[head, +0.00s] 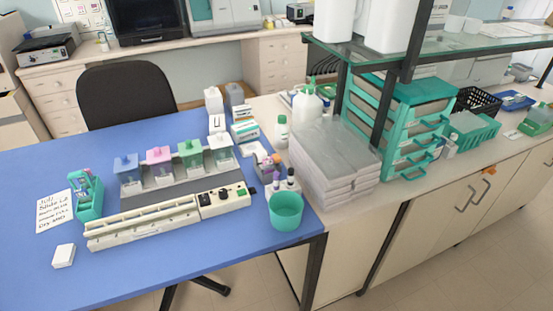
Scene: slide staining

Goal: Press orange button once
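A long cream staining device (140,224) lies on the blue table. Its dark control panel (224,201) is at the right end, with a black knob, a green button (241,191) and other small controls. These are too small for me to pick out an orange button with certainty. Staining jars with blue, pink, green and white lids (190,148) stand in a row behind the device. Neither of my grippers is in view.
A teal cup (286,212) stands right of the panel near the table edge. A teal slide holder (89,196), a handwritten note (55,211) and a small white box (64,255) are at left. Stacked grey trays (335,165) stand on the right counter. The table front is clear.

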